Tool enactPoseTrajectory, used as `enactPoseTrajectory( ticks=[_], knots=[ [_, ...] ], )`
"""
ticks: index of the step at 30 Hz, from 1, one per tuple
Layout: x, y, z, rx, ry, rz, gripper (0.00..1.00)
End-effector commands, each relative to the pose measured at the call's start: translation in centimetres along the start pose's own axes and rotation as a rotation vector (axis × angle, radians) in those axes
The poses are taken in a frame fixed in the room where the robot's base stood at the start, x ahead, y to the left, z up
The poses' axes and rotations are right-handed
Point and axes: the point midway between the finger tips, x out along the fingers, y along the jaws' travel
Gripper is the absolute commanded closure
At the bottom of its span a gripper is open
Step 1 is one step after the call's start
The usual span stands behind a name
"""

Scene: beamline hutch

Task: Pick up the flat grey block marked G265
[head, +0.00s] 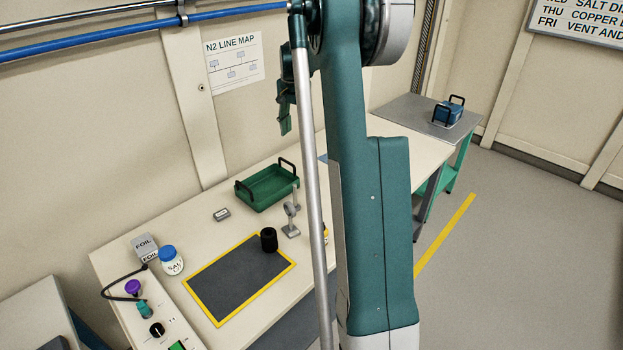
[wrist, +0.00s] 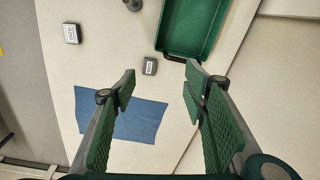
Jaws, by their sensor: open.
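Two small grey blocks with pale labels lie on the cream bench in the wrist view. One block (wrist: 150,66) is beyond and between my fingertips, close to the green tray (wrist: 187,28). The other, larger-looking block (wrist: 71,33) is farther left. A flat grey block (head: 221,214) also lies left of the tray (head: 268,188) in the head view. No label is clear enough to tell which is G265. My gripper (wrist: 160,76) is open and empty, above the bench and apart from the blocks. It also shows in the head view (head: 285,122), in front of the wall.
A blue sheet (wrist: 122,115) lies below the left finger in the wrist view. In the head view, a small post holder (head: 290,222), a black cylinder (head: 268,240) and a yellow-edged mat (head: 238,280) are on the bench. My arm hides part of the bench.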

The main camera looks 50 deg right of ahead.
Motion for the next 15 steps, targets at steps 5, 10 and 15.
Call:
enactPoseTrajectory(
  ticks=[5,10,15],
  knots=[
    [1.9,0.8,-3.5,0.067,-0.019,0.020,0.56],
    [3.3,1.5,-5.7,0.112,-0.032,0.034,0.56],
    [4.5,2.0,-7.4,0.148,-0.041,0.044,0.56]
  ],
)
